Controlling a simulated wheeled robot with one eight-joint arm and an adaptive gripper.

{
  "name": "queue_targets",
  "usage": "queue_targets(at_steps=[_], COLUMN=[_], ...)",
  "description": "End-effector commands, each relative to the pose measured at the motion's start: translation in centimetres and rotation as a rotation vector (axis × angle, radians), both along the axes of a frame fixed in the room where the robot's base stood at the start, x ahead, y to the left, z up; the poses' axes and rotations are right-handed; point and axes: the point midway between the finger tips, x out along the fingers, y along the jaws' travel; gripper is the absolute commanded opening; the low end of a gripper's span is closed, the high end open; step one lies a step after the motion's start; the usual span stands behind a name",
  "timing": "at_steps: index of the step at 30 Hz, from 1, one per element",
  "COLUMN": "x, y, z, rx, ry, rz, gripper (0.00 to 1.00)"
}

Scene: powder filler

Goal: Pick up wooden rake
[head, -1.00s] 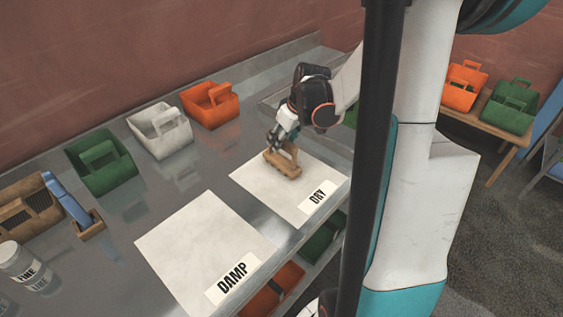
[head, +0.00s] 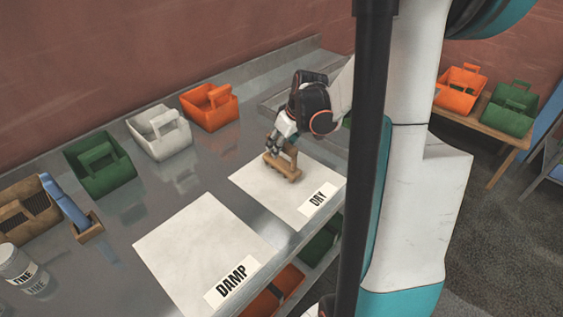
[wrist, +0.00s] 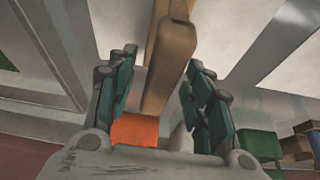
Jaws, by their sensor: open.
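The wooden rake (head: 284,169), a light brown wooden piece with a raised handle, sits on the white sheet marked DRY (head: 311,177) in the head view. My gripper (head: 272,147) is at its back left side, close to the handle. In the wrist view, a long wooden bar of it (wrist: 172,60) runs between the two teal-padded fingers of my gripper (wrist: 160,75). The fingers are apart, with a gap showing on both sides of the wood. Whether any finger touches the wood in the head view is hard to tell.
Orange (head: 209,108), white (head: 160,134) and green (head: 100,165) caddies line the back of the metal counter. A wooden box (head: 28,215), a blue-handled tool (head: 65,203) and a jar marked FINE (head: 18,264) stand at left. The DAMP sheet (head: 195,245) is bare.

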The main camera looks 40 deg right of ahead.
Motion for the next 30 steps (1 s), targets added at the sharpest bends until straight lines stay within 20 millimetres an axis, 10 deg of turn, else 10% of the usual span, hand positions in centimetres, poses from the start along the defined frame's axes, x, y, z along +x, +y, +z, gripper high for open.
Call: queue_targets(at_steps=[4, 10, 30], x=[0.0, 0.0, 0.0], y=[0.0, 0.0, 0.0], z=[0.0, 0.0, 2.8], rx=[0.000, 0.000, 0.000], ry=[0.000, 0.000, 0.000], rz=[0.000, 0.000, 0.000], gripper=[0.47, 0.01, 0.00])
